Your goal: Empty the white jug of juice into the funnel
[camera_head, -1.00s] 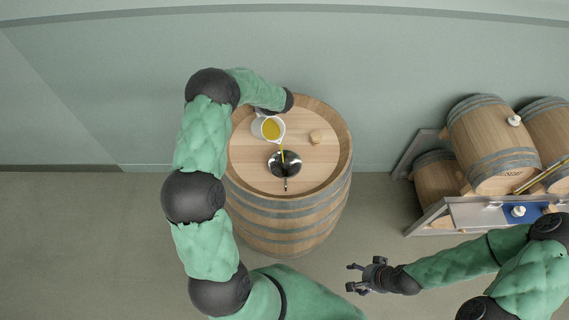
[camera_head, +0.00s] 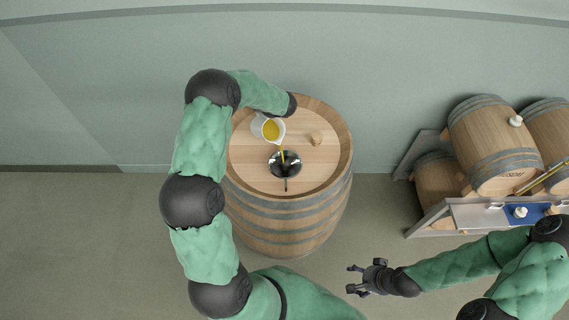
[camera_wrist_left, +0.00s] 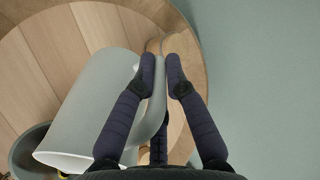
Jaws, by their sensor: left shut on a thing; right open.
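The white jug (camera_head: 266,126) is tilted over the barrel top, with yellow juice in it. A thin yellow stream runs from its lip down to the dark metal funnel (camera_head: 284,164) set in the barrel (camera_head: 290,225). My left gripper (camera_wrist_left: 163,75) is shut on the jug; the left wrist view shows the jug's pale side (camera_wrist_left: 95,105) against the fingers. In the head view the left fingers are hidden behind my arm. In the left wrist view the funnel's rim (camera_wrist_left: 25,150) shows at lower left. My right gripper (camera_head: 356,278) is open and empty, low and right of the barrel.
A small wooden bung (camera_head: 316,138) lies on the barrel top, right of the jug. At the right, a rack holds several barrels (camera_head: 492,145) and a blue mat (camera_head: 530,214) with a white item. The floor between barrel and rack is clear.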

